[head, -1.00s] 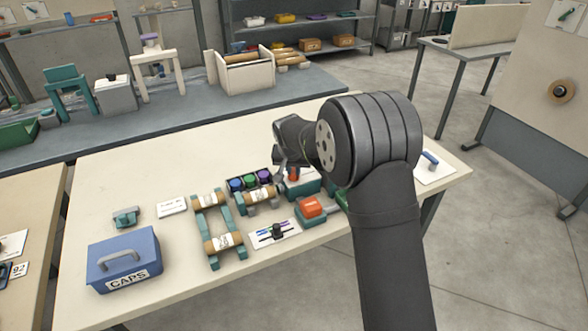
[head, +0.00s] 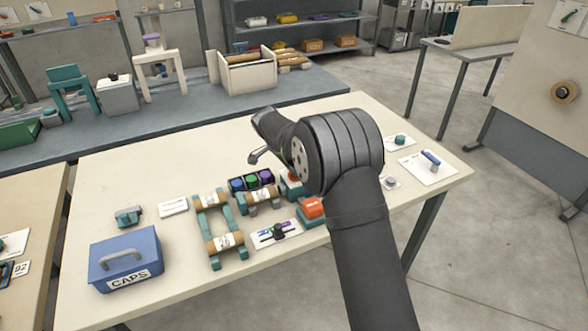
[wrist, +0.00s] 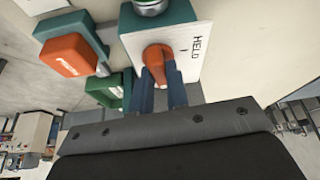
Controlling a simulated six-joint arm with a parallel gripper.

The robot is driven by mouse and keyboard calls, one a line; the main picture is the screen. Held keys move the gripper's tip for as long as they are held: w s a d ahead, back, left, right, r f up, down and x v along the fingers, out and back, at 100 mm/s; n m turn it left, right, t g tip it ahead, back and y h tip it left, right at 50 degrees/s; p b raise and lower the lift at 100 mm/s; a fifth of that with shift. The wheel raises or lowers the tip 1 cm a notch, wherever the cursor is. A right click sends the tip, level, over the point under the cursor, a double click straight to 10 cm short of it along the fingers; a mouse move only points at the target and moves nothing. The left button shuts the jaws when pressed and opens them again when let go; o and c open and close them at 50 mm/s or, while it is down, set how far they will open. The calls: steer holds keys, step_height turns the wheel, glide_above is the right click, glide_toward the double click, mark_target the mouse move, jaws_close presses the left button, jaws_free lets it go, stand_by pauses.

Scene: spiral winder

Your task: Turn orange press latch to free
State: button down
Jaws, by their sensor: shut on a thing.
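The orange latch (wrist: 158,56) sticks out of a white plate (wrist: 188,62) marked HELD with a short tick beside the word. My gripper (wrist: 161,78) has two blue fingers, shut on the latch from either side, in the wrist view. In the head view the fingers are hidden behind my arm. An orange press block (wrist: 70,56) on a teal base is left of the latch; it also shows in the head view (head: 311,208). The tick lies just right of the latch.
A green block (wrist: 108,92) is close to the left finger. In the head view, a rack of coloured caps (head: 252,179), a teal frame with rolls (head: 217,222) and a blue CAPS box (head: 124,262) stand left of my arm.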

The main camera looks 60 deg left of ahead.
steer(key=shift+f+m+h, duration=0.1)
steer(key=shift+m+h, duration=0.2)
steer(key=shift+m, duration=0.3)
steer(key=c, duration=1.4)
jaws_free()
steer(key=v, duration=1.7)
steer(key=shift+r, duration=0.3)
steer(key=shift+a+f, duration=0.1)
steer(key=x, duration=1.7)
steer(key=shift+f, duration=0.15)
